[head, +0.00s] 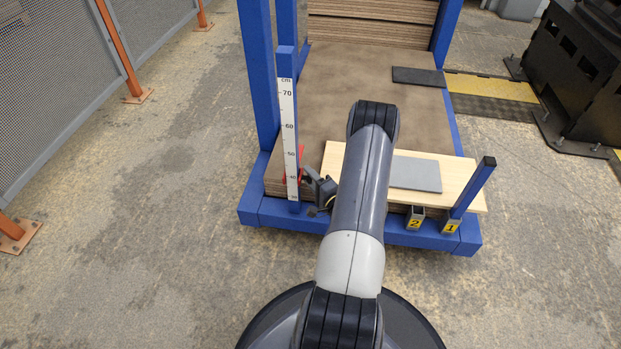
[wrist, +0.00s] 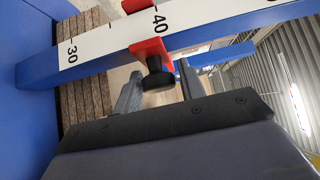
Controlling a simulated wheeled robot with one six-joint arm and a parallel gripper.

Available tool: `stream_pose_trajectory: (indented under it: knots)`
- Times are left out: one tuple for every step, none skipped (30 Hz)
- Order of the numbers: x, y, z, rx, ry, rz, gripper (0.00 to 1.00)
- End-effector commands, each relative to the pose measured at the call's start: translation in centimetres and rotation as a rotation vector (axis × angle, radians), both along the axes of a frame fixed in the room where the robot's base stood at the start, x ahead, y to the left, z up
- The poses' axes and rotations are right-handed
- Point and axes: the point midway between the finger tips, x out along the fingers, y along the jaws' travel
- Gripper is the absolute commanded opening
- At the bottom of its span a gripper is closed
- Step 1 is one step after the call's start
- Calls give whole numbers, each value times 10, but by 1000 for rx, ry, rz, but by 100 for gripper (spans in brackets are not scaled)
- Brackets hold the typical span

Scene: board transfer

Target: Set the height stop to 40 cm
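The height stop is a red slider (head: 285,179) with a black knob, on a blue post with a white cm scale (head: 289,140). In the wrist view the red slider (wrist: 149,50) sits close beside the 40 numeral, on its 30 side; the exact reading is hard to tell. The black knob (wrist: 158,80) points toward my gripper. My gripper (wrist: 160,88) has its two fingers apart, one on each side of the knob, with no clear contact visible. In the head view my gripper (head: 313,180) is just right of the post at the stop's height.
A blue rack (head: 262,208) holds stacked brown boards (head: 375,100). A pale plank (head: 455,180) with a grey plate (head: 416,174) lies at its front. Sockets marked 2 (head: 415,222) and 1 (head: 450,226) are at front right; a blue pin (head: 474,187) stands in socket 1.

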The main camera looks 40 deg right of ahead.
Motion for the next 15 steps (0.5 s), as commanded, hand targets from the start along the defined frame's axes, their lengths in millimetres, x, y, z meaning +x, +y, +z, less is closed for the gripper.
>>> stream_pose_trajectory:
  knots:
    - [0, 0, 0, 0, 0, 0, 43]
    - [0, 0, 0, 0, 0, 0, 45]
    - [0, 0, 0, 0, 0, 0, 48]
    - [0, 0, 0, 0, 0, 0, 51]
    - [0, 0, 0, 0, 0, 0, 51]
    - [0, 0, 0, 0, 0, 0, 51]
    - [0, 0, 0, 0, 0, 0, 51]
    - [0, 0, 0, 0, 0, 0, 51]
    - [0, 0, 0, 0, 0, 0, 51]
    - [0, 0, 0, 0, 0, 0, 51]
    - [0, 0, 0, 0, 0, 0, 51]
    - [-1, 0, 0, 0, 0, 0, 51]
    - [-3, 0, 0, 0, 1, 0, 51]
    - [-5, 0, 0, 0, 1, -1, 51]
    - [-9, 0, 0, 1, 1, -2, 51]
